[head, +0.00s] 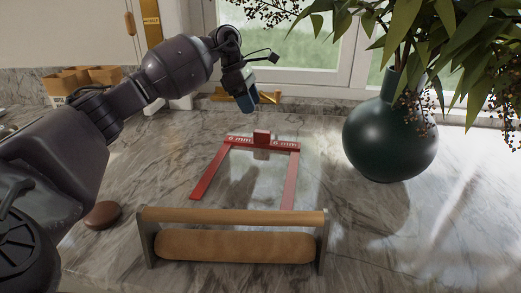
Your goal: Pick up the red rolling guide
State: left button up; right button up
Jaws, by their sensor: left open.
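The red rolling guide (229,141) lies flat on the marble counter. It is a U-shaped frame with "6 mm" printed on its far bar, a small red block standing at the middle of that bar, and two legs pointing toward me. The near end of its right leg reaches the wooden rolling-pin holder. My left gripper (249,106) is above and just behind the far bar, pointing down, open and apart from the guide. Its fingers look small and partly merged. My right gripper is not in view.
A wooden-handled holder with a rolling pin (235,246) stands in front of the guide. A dark green vase (390,138) with leafy branches is at the right. A brown round object (103,214) lies at the left. Small wooden boxes (75,78) stand at the back left.

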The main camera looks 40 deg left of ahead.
aim_at(261, 131)
pick_arm(q)
jog(key=x, duration=0.4)
jog(key=shift+d+f, duration=0.15)
jog(key=shift+f, duration=0.15)
jog(key=x, duration=0.3)
jog(key=b+x, duration=0.1)
jog(key=shift+s+d+f, duration=0.15)
jog(key=shift+s+f, duration=0.05)
jog(key=shift+s, duration=0.1)
jog(key=shift+w+d+f, duration=0.15)
jog(key=shift+f, duration=0.25)
jog(key=shift+r, duration=0.1)
jog(key=c, duration=0.8)
